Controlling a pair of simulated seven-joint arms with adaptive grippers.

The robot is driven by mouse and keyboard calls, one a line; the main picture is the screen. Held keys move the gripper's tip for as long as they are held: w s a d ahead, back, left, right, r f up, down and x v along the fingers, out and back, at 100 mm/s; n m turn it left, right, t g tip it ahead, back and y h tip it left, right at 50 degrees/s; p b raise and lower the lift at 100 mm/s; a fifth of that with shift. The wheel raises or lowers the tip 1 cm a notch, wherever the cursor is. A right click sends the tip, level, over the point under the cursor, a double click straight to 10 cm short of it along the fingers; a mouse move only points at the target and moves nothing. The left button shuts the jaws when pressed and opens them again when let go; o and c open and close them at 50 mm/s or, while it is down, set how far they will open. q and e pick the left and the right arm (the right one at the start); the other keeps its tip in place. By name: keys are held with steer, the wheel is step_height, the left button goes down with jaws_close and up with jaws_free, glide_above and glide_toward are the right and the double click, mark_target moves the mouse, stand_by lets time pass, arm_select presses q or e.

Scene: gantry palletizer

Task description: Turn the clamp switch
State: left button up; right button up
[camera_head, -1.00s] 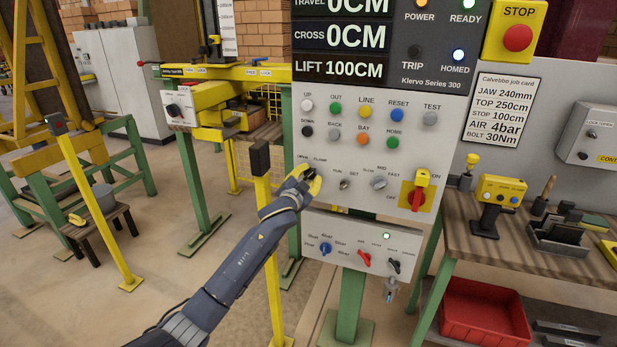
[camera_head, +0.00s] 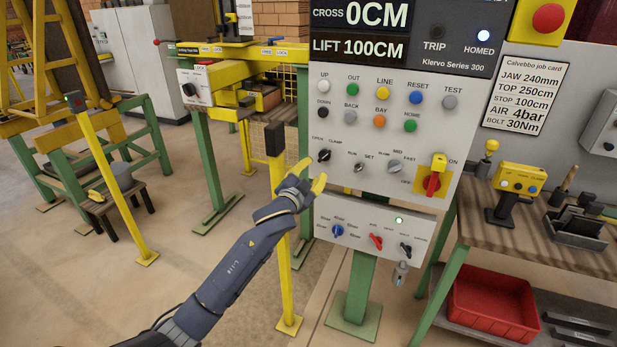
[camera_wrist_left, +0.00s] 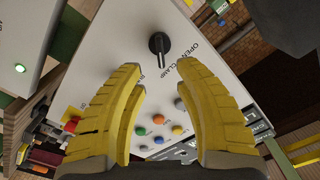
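The clamp switch (camera_head: 324,156) is a small black rotary knob on the light grey control panel, below the labels OPEN and CLAMP. My left gripper (camera_head: 312,175), with yellow fingers, is just below and left of the switch in the head view, apart from it. My right gripper is not in view.
Next to the switch are the RUN/SET knob (camera_head: 359,167), a grey speed knob (camera_head: 395,167) and a red-and-yellow main switch (camera_head: 432,180). Coloured buttons sit above. A lower box (camera_head: 385,222) carries more knobs. A yellow post (camera_head: 284,250) stands left of the panel.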

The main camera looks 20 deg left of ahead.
arm_select(q)
steer(key=shift+s+a, duration=0.1)
steer(key=shift+s, duration=1.3)
